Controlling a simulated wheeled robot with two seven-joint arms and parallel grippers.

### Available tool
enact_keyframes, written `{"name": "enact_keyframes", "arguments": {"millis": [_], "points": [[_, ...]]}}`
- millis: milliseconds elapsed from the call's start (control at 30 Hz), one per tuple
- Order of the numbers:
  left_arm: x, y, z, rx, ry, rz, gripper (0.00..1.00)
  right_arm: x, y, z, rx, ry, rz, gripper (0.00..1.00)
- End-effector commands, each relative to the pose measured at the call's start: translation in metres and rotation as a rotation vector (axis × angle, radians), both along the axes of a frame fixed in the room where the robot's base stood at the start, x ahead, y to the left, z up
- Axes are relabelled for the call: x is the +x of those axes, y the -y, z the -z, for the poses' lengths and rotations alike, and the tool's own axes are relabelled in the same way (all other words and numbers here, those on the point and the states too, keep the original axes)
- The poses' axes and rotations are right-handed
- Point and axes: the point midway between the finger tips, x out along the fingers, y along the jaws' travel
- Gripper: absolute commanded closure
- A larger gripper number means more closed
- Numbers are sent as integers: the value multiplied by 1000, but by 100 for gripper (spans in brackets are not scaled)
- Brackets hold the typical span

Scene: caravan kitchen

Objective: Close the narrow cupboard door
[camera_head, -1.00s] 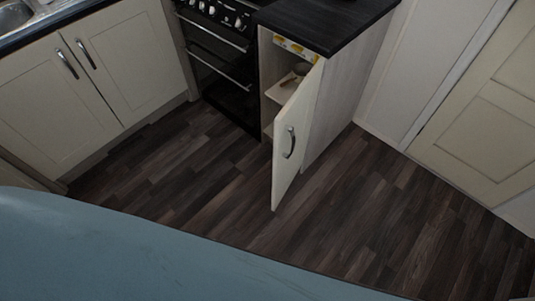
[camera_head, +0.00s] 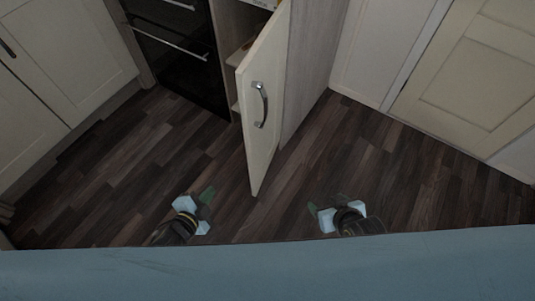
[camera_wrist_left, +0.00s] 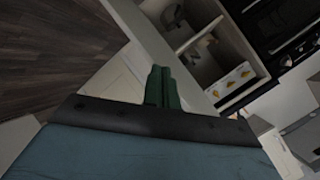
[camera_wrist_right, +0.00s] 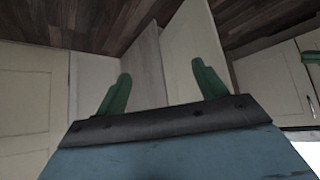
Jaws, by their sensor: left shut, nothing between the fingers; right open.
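The narrow cupboard door (camera_head: 262,110) is cream with a curved metal handle (camera_head: 259,104). It stands wide open, swung out towards me from the cupboard (camera_head: 310,60). My left gripper (camera_head: 206,196) is shut and empty, left of the door's lower end and apart from it. Its green fingers (camera_wrist_left: 163,88) lie together in the left wrist view, with the open cupboard's shelf (camera_wrist_left: 195,38) beyond. My right gripper (camera_head: 318,212) is open and empty, right of the door. Its fingers (camera_wrist_right: 160,88) are spread in the right wrist view, with the door (camera_wrist_right: 193,50) beyond them.
A black oven (camera_head: 180,50) stands left of the cupboard. Cream cupboards (camera_head: 70,60) line the left side and a panelled door (camera_head: 475,75) is at the right. The dark wood floor (camera_head: 420,195) is clear around the open door.

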Motion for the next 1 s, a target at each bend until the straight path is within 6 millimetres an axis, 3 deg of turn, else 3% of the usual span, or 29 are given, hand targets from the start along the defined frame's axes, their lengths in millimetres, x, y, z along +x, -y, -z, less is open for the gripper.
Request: {"name": "enact_keyframes", "arguments": {"millis": [33, 133, 300, 400, 667, 1000], "points": [[13, 13, -1, 27, 97, 70, 100, 11, -3, -7, 14, 57, -1, 29], [28, 39, -26, 88, 278, 200, 100, 25, -8, -42, 36, 151, -3, 29], [32, 75, -63, 176, 528, 363, 100, 29, -11, -97, 66, 279, -6, 29], [29, 88, -78, 210, 625, 421, 100, 26, -11, -119, 78, 328, -7, 29], [32, 104, -95, 240, 710, 468, 100, 25, -12, -146, 96, 398, -11, 29], [81, 148, -94, 241, 709, 466, 100, 42, -26, -186, 172, 657, -29, 29]]}}
